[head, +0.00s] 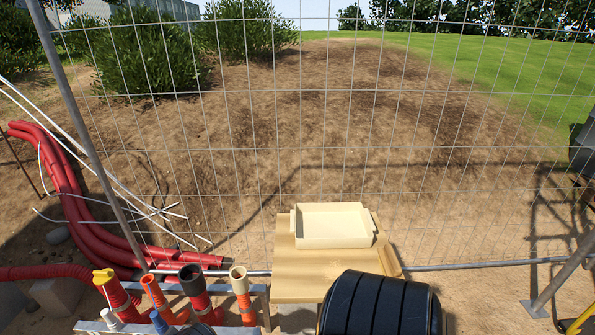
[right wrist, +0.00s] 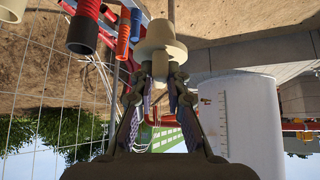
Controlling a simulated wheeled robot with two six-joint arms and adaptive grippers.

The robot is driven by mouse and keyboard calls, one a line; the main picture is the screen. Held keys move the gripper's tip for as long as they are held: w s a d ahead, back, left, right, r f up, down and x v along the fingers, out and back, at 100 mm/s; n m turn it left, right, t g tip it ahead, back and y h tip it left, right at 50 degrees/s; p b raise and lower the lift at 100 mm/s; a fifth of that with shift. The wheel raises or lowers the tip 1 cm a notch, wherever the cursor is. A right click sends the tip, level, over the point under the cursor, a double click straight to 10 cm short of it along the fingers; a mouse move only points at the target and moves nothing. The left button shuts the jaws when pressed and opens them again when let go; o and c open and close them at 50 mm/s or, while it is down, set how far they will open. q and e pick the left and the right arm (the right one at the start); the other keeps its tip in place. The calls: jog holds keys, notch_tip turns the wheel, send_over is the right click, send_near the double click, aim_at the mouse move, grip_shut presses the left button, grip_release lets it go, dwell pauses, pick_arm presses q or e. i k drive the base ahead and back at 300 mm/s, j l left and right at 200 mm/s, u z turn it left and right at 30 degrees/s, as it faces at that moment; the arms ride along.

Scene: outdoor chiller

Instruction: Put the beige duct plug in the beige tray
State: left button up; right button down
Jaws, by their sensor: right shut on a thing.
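The beige tray (head: 333,226) is a shallow square tray, empty, on a wooden board in the middle of the head view. In the right wrist view my right gripper (right wrist: 160,80) is shut on the beige duct plug (right wrist: 160,45), a piece with a wide round flange and a narrower stem. The fingers close on its near end. The right gripper does not show in the head view, so its distance from the tray cannot be told. My left gripper is not in view.
Red ducts with coloured ends stand at lower left, including a beige end (head: 238,272) and a black end (head: 192,279). A black ribbed rounded object (head: 380,303) is in front of the board (head: 300,275). A wire mesh fence (head: 300,130) runs behind the tray.

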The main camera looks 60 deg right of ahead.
aim_at(309, 229)
jog(key=z, duration=1.45)
